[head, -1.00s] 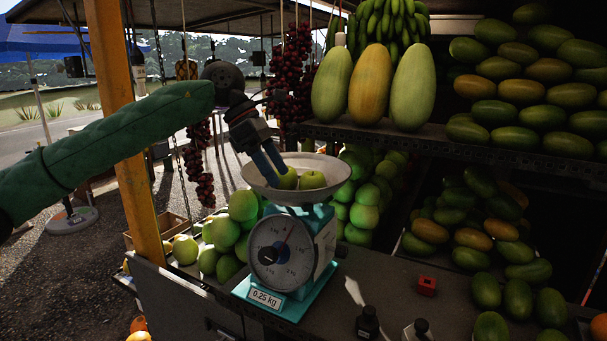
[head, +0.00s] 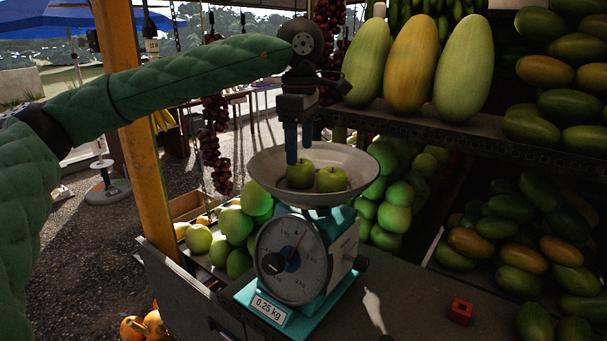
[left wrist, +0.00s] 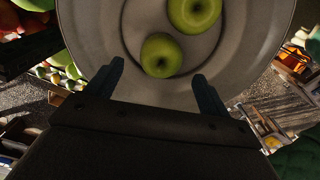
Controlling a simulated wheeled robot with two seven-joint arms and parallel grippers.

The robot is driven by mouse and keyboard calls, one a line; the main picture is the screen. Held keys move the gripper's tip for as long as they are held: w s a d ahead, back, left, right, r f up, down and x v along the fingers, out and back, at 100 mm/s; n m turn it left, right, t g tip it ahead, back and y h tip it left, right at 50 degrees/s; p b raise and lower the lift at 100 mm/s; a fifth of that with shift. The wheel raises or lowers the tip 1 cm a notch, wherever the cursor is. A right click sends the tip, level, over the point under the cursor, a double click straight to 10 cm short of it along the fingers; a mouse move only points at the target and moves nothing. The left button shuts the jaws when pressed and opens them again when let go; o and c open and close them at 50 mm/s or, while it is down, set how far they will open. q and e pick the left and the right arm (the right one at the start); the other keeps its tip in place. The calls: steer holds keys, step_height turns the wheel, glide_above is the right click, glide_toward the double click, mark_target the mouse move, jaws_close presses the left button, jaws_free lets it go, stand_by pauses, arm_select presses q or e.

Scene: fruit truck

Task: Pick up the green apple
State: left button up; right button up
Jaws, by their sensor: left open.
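Two green apples lie in the metal pan (head: 267,165) of a teal weighing scale (head: 318,270). The left apple (head: 300,174) is close to my gripper; the right apple (head: 331,179) lies beside it. My left gripper (head: 298,155) points down over the pan, its blue fingers at the left apple. In the left wrist view the fingers (left wrist: 158,85) are open and apart, with the nearer apple (left wrist: 161,56) just beyond and between their tips. The other apple (left wrist: 195,12) is farther off at the top. My right gripper is not in view.
More green apples (head: 238,225) are heaped left of and behind the scale. A shelf (head: 430,130) with large melons (head: 411,64) stands close on the right, above mangoes (head: 520,250). A small red block (head: 460,311) sits on the counter. An orange post (head: 140,170) stands left.

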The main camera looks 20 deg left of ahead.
mark_target(301, 161)
arm_select(q)
steer(key=shift+f, duration=2.8)
steer(key=shift+c, duration=0.2)
steer(key=c, duration=1.1)
